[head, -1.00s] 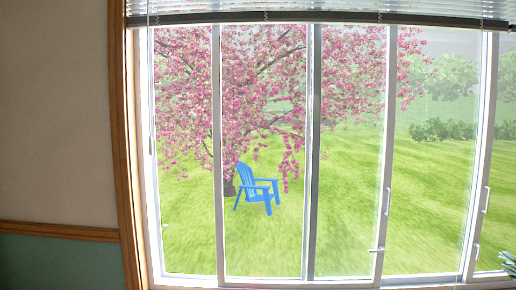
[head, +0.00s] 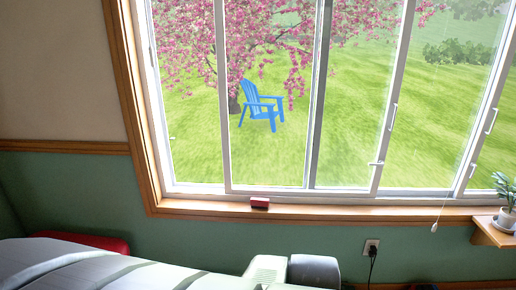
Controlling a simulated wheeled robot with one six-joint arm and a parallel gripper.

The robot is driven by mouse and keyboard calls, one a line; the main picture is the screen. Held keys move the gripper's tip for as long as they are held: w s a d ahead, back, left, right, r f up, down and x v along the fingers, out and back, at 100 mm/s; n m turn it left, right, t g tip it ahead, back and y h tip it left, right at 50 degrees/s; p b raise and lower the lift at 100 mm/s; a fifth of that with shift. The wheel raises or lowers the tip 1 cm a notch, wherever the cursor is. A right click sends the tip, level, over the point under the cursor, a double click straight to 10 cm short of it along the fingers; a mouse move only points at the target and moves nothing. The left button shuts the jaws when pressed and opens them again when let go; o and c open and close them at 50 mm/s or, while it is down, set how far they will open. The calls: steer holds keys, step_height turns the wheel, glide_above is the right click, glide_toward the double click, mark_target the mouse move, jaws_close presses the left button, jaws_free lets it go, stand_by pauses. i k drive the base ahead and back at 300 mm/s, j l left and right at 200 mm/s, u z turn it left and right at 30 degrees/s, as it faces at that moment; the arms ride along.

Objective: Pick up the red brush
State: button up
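A small red block-like object (head: 260,202), which looks like the red brush, sits on the wooden window sill below the middle of the window. It is small in the picture, and no bristles can be made out. Pale grey and white rounded shapes along the bottom edge look like parts of my own arm. No gripper fingers can be made out in the head view, so nothing shows of what my gripper holds.
A large window (head: 345,190) fills the upper part. A red padded object (head: 95,241) is at the lower left, partly hidden. A potted plant (head: 506,216) stands on a small shelf (head: 490,233) at the right. A wall outlet with a plug (head: 371,248) is below the sill.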

mark_target(258, 203)
steer(key=i+l+u, duration=0.3)
steer(key=i, duration=0.2)
steer(key=i+l+u, duration=0.35)
steer(key=i+l, duration=0.1)
steer(key=i, duration=0.05)
